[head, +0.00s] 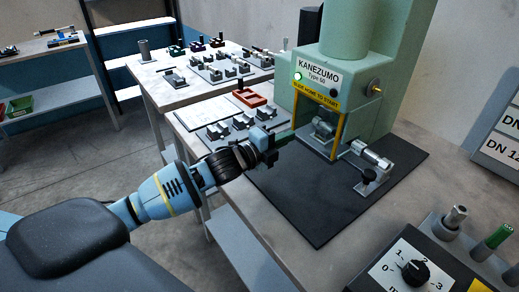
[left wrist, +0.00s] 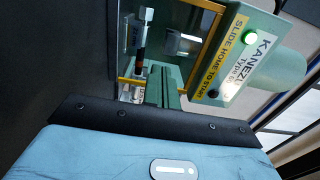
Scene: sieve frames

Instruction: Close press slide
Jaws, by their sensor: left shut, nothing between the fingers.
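The green press (head: 348,60) stands on a dark mat, with a yellow-edged front opening and a lit green lamp. Its label reads "SLIDE HOME TO START"; the label also shows in the left wrist view (left wrist: 220,55). A metal fixture (head: 322,127) sits inside the opening. A metal cylinder (head: 370,154) with a black knob below it is at the opening's right side. My left gripper (head: 290,134) is at the left of the opening. Its fingers (left wrist: 160,72) are shut and empty, pointing at the opening; whether they touch anything is unclear. My right gripper is not in view.
Metal parts (head: 228,128) and a red tray (head: 249,97) lie on the bench behind my left gripper. A control box with a dial (head: 415,273) stands at the front right. The front of the dark mat (head: 310,205) is clear.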

